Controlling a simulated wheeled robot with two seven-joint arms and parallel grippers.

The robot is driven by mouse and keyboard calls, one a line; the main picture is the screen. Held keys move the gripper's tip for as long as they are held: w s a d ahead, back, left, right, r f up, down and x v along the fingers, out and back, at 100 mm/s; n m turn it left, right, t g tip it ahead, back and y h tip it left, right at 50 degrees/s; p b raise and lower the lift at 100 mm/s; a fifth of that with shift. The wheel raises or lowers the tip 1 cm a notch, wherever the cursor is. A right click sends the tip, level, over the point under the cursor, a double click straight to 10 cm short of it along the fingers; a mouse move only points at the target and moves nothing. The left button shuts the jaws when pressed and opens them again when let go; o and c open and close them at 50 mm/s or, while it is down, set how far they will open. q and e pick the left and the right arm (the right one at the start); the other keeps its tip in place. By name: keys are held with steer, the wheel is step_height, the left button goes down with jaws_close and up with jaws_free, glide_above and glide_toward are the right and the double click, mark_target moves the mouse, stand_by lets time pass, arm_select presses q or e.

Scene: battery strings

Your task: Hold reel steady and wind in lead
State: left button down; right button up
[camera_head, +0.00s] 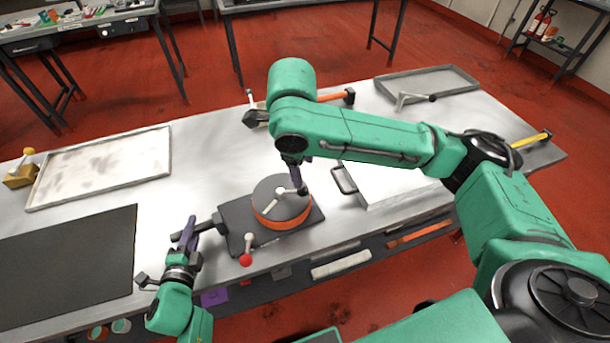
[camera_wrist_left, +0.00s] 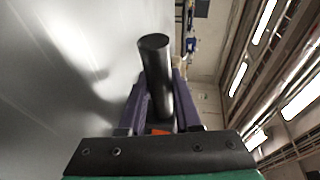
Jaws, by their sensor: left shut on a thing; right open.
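The reel (camera_head: 268,207) is a dark grey drum with an orange band, on a dark base plate (camera_head: 238,216) near the bench's front edge. A pale crank (camera_head: 283,202) with a dark knob (camera_head: 302,190) lies across its top. My left gripper (camera_head: 188,233) is shut on the black bar handle at the left of the base; the handle (camera_wrist_left: 155,65) stands between its purple fingers in the left wrist view. My right gripper (camera_head: 296,172) is open, pointing down just above the crank knob; its fingertips are partly hidden, and I cannot tell whether they touch it. I cannot clearly make out the lead.
A red-knobbed lever (camera_head: 246,258) projects in front of the base. A black mat (camera_head: 70,265) and a pale tray (camera_head: 165,160) lie to the left. A metal plate with a handle (camera_head: 345,180) is right of the reel. A grey tray (camera_head: 440,75) lies at the back right.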

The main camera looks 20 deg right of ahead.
arm_select(q)
steer(key=c, duration=0.7)
jaws_free()
steer(key=shift+s+a+f, duration=0.1)
steer(key=shift+f, duration=0.3)
steer(key=shift+o, duration=0.9)
steer(key=shift+w, duration=0.25)
steer(key=shift+s+r, duration=0.1)
steer(key=shift+s, duration=0.3)
steer(key=v, duration=1.1)
steer(key=shift+s+a+r, duration=0.1)
steer(key=shift+s+r, duration=0.05)
steer(key=shift+r, duration=0.05)
